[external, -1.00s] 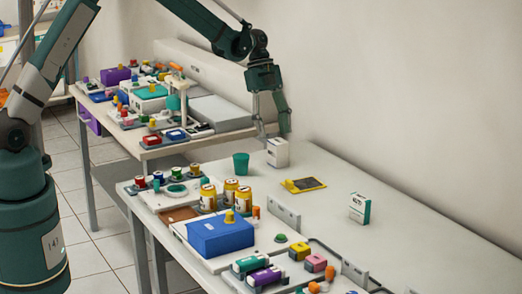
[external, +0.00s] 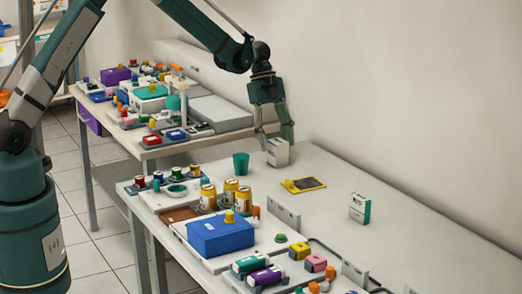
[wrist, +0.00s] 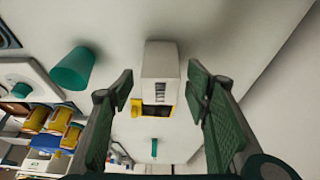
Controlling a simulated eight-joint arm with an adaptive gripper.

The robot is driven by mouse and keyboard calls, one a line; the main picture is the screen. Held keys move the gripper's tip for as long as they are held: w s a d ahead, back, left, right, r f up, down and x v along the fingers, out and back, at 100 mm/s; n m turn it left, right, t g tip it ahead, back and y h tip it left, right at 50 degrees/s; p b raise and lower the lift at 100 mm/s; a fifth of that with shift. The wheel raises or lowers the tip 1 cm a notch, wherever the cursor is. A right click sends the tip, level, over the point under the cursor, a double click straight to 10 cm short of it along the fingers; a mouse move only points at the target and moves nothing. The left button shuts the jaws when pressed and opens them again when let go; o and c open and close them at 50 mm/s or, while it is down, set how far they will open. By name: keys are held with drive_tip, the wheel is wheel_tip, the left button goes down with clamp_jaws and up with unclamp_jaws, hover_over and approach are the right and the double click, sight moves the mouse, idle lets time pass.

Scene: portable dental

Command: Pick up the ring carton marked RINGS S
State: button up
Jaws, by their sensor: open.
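A white carton (external: 277,152) stands on the near table close to the wall; its print is too small to read. My gripper (external: 274,141) is open over it, with its fingers around its upper part. In the wrist view the carton (wrist: 160,72) sits between the two open fingers, with gaps on both sides. A second white carton with a green side (external: 359,208) stands farther right on the same table. I cannot read which one is marked RINGS S.
A green cup (external: 240,164) stands just left of the gripped-over carton. A yellow-edged dark tray (external: 303,185) lies in front. Amber jars (external: 230,190) and a blue box (external: 221,235) crowd the left side. The wall is close behind; the right tabletop is mostly clear.

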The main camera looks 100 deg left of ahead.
sight(281, 167)
drive_tip(key=shift+x, duration=1.75)
drive_tip(key=c, duration=1)
